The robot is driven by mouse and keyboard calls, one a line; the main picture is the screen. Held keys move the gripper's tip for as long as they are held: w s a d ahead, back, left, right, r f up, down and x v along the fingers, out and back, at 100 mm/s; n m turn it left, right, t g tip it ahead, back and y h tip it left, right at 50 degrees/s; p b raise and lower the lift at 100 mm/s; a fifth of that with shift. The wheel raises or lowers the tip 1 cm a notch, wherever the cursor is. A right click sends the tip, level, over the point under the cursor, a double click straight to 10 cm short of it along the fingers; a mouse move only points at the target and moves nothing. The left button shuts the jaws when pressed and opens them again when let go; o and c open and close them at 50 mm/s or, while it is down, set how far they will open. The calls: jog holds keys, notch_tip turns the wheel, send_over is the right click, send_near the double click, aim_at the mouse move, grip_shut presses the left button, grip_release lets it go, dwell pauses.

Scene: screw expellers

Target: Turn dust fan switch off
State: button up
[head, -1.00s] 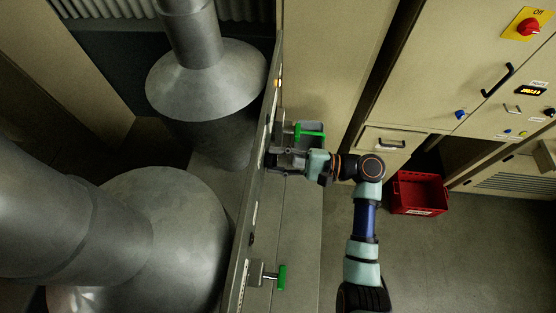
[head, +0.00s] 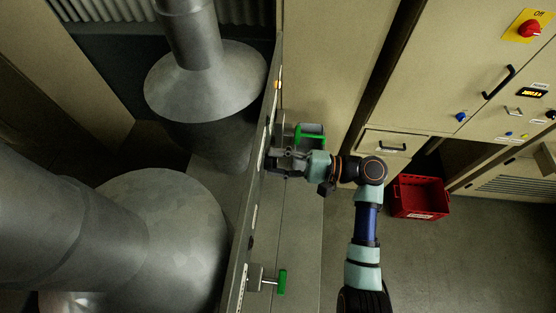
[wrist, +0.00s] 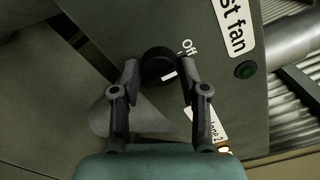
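The dust fan switch is a round black knob (wrist: 155,62) on a grey panel in the wrist view. It has a white mark on its lower right part, and the word "Off" is printed at its upper right. A partly cut-off label ending "st fan" (wrist: 235,22) is above right. My gripper (wrist: 158,70) is open, with one fingertip on each side of the knob; I cannot tell whether they touch it. In the head view my gripper (head: 272,161) is at the panel's edge, and the knob is hidden there.
A dark green round button or lamp (wrist: 245,70) is right of the knob. Green handles stand near my gripper (head: 311,134) and lower down (head: 282,281). Large metal cones (head: 205,85) lie left of the panel. A red crate (head: 419,197) is on the floor at right.

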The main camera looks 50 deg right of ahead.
jog(key=shift+o, duration=1.3)
jog(key=shift+s, duration=0.1)
jog(key=v, duration=1.2)
